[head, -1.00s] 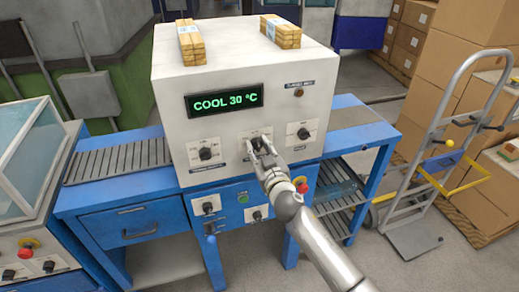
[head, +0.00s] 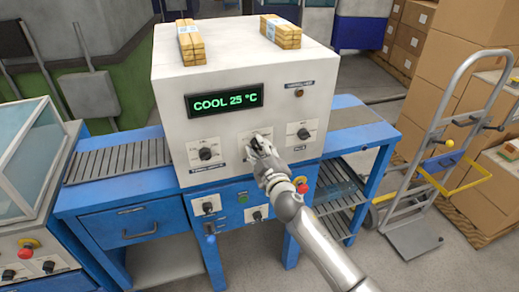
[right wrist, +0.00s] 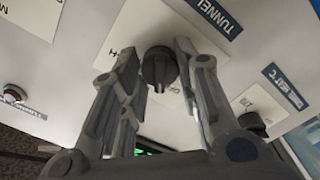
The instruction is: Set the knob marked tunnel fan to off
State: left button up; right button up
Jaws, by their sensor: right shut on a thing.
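The knob's setting cannot be read. My left gripper is not in view.
Other knobs stand to the left (head: 205,153) and right (head: 303,133) on the same face. A red button (head: 303,188) and small knobs sit on the blue panel below. Wood bundles (head: 190,43) lie on top. A hand truck (head: 440,150) and cartons stand at right.

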jog(key=n, duration=0.4)
jog(key=shift+n, duration=0.4)
dwell(0.4)
jog(key=o, duration=1)
jog(key=shift+o, duration=0.2)
jog(key=v, duration=1.2)
